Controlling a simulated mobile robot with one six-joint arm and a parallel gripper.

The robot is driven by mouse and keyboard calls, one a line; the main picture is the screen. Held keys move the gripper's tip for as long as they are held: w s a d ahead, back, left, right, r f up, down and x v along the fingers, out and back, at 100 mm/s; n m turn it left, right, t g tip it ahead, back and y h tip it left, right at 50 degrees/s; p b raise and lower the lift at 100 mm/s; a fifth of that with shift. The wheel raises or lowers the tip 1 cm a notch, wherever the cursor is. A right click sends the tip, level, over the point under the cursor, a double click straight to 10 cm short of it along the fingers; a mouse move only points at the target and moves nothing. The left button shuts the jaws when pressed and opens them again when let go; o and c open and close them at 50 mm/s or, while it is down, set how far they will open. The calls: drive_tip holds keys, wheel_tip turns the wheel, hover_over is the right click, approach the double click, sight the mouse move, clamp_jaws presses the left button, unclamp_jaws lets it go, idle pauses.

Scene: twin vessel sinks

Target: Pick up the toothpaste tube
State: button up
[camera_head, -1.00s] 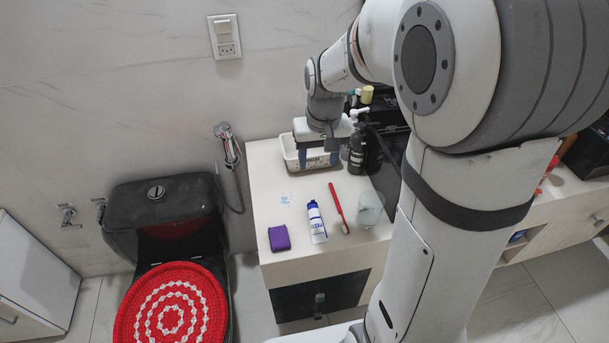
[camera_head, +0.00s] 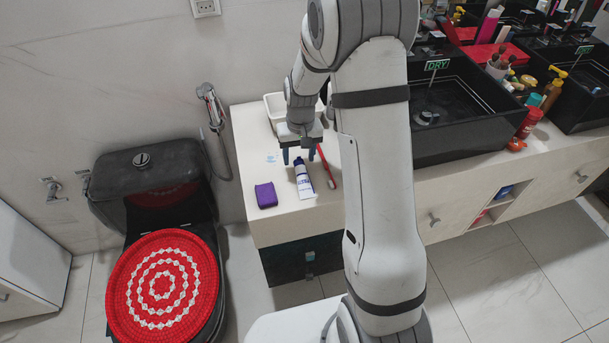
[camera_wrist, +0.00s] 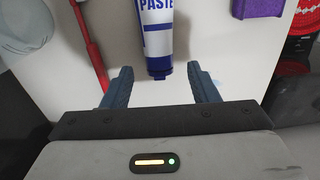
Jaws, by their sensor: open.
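The toothpaste tube (camera_head: 304,178) is white with a dark blue cap end and blue lettering, lying on the pale counter (camera_head: 249,155). In the wrist view the tube (camera_wrist: 157,30) lies with its dark cap toward my gripper. My gripper (camera_head: 299,154) is open and empty at the far, cap end of the tube. In the wrist view my gripper's blue fingers (camera_wrist: 163,78) stand on either side of the line of the cap, with a gap around it. I cannot tell the exact height above the counter.
A red toothbrush (camera_head: 326,168) lies just right of the tube, and a purple item (camera_head: 266,195) lies left. A white tray (camera_head: 275,104) stands behind my gripper. A translucent cup (camera_wrist: 28,28) shows in the wrist view. Black sinks (camera_head: 460,110) are at right.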

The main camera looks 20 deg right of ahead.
drive_tip(key=shift+f, duration=0.45)
drive_tip(key=c, duration=1.1)
